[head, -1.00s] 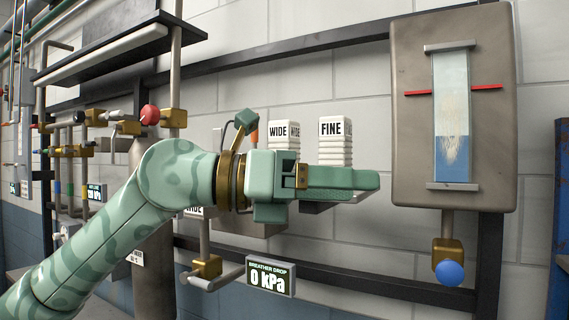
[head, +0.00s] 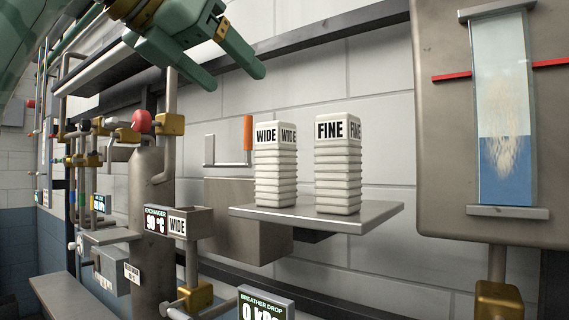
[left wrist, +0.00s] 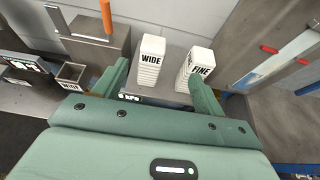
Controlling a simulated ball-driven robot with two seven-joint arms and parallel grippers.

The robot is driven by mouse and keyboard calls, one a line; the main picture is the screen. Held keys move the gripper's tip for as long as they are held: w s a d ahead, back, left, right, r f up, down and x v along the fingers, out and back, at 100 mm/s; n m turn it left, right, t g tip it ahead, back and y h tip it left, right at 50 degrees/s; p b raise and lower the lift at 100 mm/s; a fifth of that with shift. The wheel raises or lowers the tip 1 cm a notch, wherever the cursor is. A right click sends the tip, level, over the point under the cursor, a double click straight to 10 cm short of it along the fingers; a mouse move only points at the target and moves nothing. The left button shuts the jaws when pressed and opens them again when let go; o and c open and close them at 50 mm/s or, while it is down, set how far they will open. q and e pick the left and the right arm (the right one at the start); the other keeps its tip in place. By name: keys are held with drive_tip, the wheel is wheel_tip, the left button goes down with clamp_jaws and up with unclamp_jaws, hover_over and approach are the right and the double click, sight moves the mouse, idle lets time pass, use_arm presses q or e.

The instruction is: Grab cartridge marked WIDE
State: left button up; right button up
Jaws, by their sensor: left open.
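The cartridge marked WIDE (head: 275,170) is a white ribbed block standing upright on a grey metal shelf (head: 375,214). A similar cartridge marked FINE (head: 338,170) stands to its right, with a gap between them. My left gripper (head: 235,77) is open and empty, above and left of the cartridges in the head view. In the left wrist view, the WIDE cartridge (left wrist: 150,68) appears between my two open fingers, beyond their tips, and the FINE cartridge (left wrist: 203,60) appears by the right finger, partly hidden by it. My right gripper is not in view.
A small open holder labelled WIDE (head: 188,222) sits left of the shelf, beside the EXCHANGER display. An orange-handled rack (head: 247,133) is behind the WIDE cartridge. A sight-glass panel (head: 435,140) stands to the right. A breather drop display (head: 265,303) is below the shelf.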

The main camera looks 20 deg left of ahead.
sight(276, 124)
use_arm(q)
drive_tip(key=x, duration=0.4)
drive_tip(key=p+x, duration=0.1)
drive_tip(key=x, duration=0.4)
drive_tip(key=a+x, duration=0.1)
drive_tip(key=x, duration=0.4)
drive_tip(key=shift+w+f, duration=0.25)
drive_tip(key=shift+w, duration=0.1)
drive_tip(key=shift+s, duration=0.25)
drive_tip(key=shift+c, duration=0.6)
drive_tip(key=c, duration=1.3)
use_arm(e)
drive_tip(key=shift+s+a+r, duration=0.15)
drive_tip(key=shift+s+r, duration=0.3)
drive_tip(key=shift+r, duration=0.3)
use_arm(q)
drive_tip(key=shift+r, duration=0.15)
